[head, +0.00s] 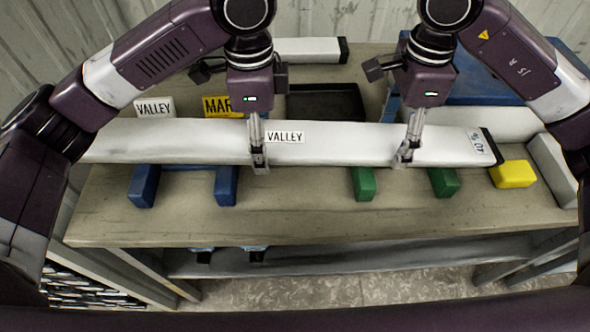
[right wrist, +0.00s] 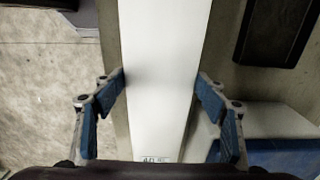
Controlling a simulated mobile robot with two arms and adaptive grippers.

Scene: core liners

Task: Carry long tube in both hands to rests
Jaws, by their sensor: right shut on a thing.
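The long white tube (head: 350,140) runs left to right across the bench, with a dark cap and a "40" mark at its right end and a VALLEY label near the middle. It also fills the middle of the right wrist view (right wrist: 165,70). My right gripper (head: 405,158) is shut on the tube right of the middle, blue-padded fingers along both sides. My left gripper (head: 258,165) is at the tube beside the label; its far finger is hidden. Blue rests (head: 143,187) (head: 227,187) and green rests (head: 363,185) (head: 443,183) show at the tube's front edge; contact is unclear.
A yellow block (head: 513,174) lies near the tube's right end. Behind are a VALLEY card (head: 154,107), a yellow card (head: 222,105), a black tray (head: 325,102) and another white tube (head: 308,49). The bench's front strip (head: 290,215) is clear.

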